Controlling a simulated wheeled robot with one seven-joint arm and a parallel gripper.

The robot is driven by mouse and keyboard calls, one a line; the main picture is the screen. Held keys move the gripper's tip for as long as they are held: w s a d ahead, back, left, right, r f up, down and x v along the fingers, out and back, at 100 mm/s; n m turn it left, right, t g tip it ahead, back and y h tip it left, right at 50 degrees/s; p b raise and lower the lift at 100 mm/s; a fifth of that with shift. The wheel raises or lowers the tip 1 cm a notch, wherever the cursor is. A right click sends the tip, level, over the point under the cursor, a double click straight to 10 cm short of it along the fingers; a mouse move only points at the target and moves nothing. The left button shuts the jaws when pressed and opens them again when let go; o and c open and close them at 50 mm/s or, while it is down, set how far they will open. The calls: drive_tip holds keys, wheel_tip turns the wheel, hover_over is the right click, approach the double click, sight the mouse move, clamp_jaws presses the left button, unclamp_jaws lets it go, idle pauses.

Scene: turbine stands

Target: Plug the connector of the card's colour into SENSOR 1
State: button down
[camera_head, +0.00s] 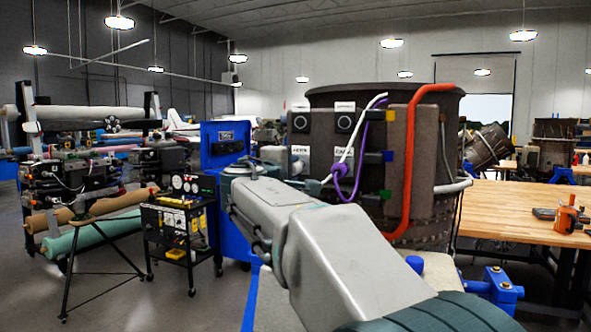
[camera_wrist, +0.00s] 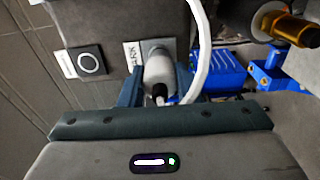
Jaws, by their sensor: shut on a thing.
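My gripper (camera_wrist: 157,92) is shut on a pale grey connector (camera_wrist: 159,68) in the wrist view. The connector's far end meets the grey panel (camera_wrist: 115,20) beside a white label ending in "ARK" (camera_wrist: 133,54); I cannot tell whether it is seated. In the head view my gripper's wrist (camera_head: 250,170) is left of the panel, and the fingertips are hidden. A white cable (camera_head: 352,140) and a looped purple cable (camera_head: 342,188) hang in front of the panel. No card is recognisable.
Two black-framed round ports (camera_head: 300,121) (camera_head: 344,121) sit high on the panel. A thick orange hose (camera_head: 409,170) runs down the turbine casing (camera_head: 440,110). A wooden table (camera_head: 520,212) stands at right, a black tool cart (camera_head: 178,235) at left.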

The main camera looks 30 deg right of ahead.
drive_tip(key=shift+s+a, duration=0.1)
drive_tip(key=shift+s, duration=0.05)
drive_tip(key=b+v, duration=0.1)
drive_tip(key=v, duration=0.1)
drive_tip(key=shift+s+a, duration=0.25)
drive_tip(key=shift+a, duration=0.05)
idle(0.3)
drive_tip(key=shift+f, duration=0.1)
